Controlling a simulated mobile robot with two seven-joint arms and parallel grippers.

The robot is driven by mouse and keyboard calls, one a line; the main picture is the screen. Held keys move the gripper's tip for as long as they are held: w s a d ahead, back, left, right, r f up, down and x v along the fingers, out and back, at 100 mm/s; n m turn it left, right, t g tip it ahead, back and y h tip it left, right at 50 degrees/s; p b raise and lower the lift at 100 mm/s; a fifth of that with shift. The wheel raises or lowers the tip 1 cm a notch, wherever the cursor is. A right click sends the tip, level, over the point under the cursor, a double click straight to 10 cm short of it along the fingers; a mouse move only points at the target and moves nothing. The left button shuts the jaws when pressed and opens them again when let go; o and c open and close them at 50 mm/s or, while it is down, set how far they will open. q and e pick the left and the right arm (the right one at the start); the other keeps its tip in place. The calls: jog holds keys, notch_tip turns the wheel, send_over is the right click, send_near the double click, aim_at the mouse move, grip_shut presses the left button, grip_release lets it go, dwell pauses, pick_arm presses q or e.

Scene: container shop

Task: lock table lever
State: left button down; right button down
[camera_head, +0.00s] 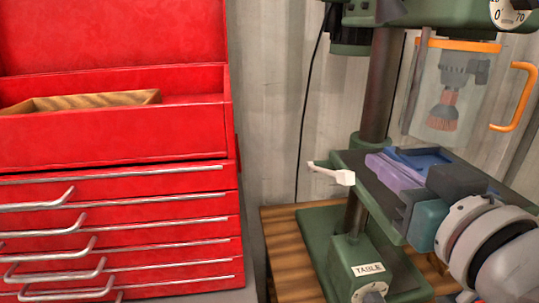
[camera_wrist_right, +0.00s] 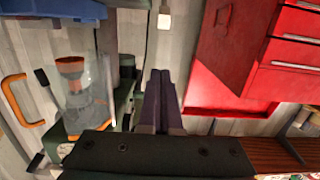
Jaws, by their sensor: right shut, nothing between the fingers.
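The drill press table (camera_head: 345,160) is a dark plate on the column at the right of the head view. A white lever (camera_head: 333,175) sticks out from its left edge. A white piece that looks like this lever (camera_wrist_right: 164,20) shows at the top of the right wrist view. My right gripper (camera_head: 376,160) has purple fingers, shut and empty, over the table and to the right of the lever, apart from it. Its fingers also show in the wrist view (camera_wrist_right: 160,74), pointing toward the white piece. I cannot tell the lever's lock state. My left gripper is not in view.
A red tool chest (camera_head: 120,150) with several drawers stands at the left. The press base (camera_head: 330,235) carries a TABLE label (camera_head: 368,268) and sits on a wooden top (camera_head: 285,235). A clear guard with an orange handle (camera_head: 520,95) hangs above the table.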

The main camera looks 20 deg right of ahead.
jog(key=p, duration=0.1)
send_over(351, 184)
jog(key=w, duration=0.1)
jog(key=shift+d+f, duration=0.15)
jog(key=shift+f, duration=0.1)
jog(key=shift+w+d+f, duration=0.1)
jog(key=shift+w+f, duration=0.25)
jog(key=shift+w, duration=0.05)
jog(key=shift+s+f, duration=0.3)
jog(key=shift+f, duration=0.3)
jog(key=shift+s+f, duration=0.3)
jog(key=shift+f, duration=0.25)
jog(key=shift+s+a+f, duration=0.2)
jog(key=shift+s+f, duration=0.05)
jog(key=shift+f, duration=0.2)
jog(key=f+b, duration=0.1)
jog(key=s+f+b, duration=0.1)
jog(key=f, duration=0.1)
jog(key=shift+s+a, duration=0.15)
jog(key=shift+a, duration=0.05)
jog(key=shift+r, duration=0.1)
